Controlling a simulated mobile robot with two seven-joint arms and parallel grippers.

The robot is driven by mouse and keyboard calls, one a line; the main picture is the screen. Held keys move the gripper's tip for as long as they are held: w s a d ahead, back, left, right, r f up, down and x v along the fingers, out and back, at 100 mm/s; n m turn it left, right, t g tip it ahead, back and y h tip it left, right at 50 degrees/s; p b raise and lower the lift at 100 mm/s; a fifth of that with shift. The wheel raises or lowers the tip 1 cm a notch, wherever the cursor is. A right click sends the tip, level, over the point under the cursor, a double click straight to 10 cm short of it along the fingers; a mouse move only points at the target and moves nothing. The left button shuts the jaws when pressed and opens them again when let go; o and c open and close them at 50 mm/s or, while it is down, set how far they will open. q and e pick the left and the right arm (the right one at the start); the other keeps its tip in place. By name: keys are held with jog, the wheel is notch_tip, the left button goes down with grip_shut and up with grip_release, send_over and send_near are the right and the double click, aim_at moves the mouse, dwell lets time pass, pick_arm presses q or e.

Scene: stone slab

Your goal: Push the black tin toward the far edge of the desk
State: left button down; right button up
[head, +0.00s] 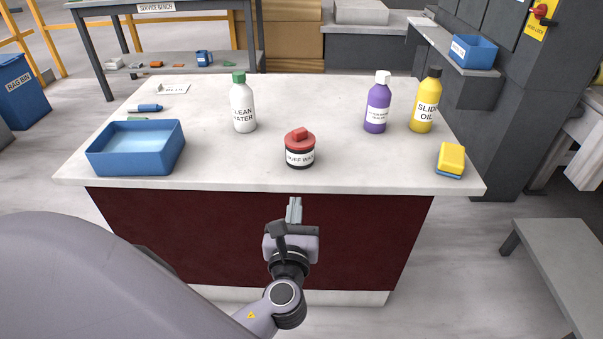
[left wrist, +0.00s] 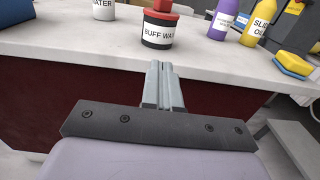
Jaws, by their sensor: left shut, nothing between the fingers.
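The black tin (head: 300,159) has a red lid and a white label reading "BUFF WAX". It stands upright near the front edge of the pale stone slab (head: 215,168), around the middle. It also shows in the left wrist view (left wrist: 158,35), its top cut off by the frame. My left gripper (head: 295,202) is shut and empty. It is just in front of the slab's near edge, in line with the tin and apart from it. The fingertips also show in the left wrist view (left wrist: 160,66), below the tin. My right gripper is not in view.
A white bottle (head: 243,108) stands behind and left of the tin. A purple bottle (head: 377,106) and a yellow oil bottle (head: 426,104) stand at right, near a yellow sponge (head: 451,158). A blue tray (head: 136,148) sits at left. The slab directly behind the tin is clear.

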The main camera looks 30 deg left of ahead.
aim_at(300, 160)
pick_arm(q)
jog(key=b+x, duration=0.1)
jog(key=x, duration=1.1)
jog(key=shift+w+a, duration=0.25)
jog(key=shift+w, duration=0.15)
jog(key=shift+x, duration=1.75)
jog(key=shift+s, duration=0.1)
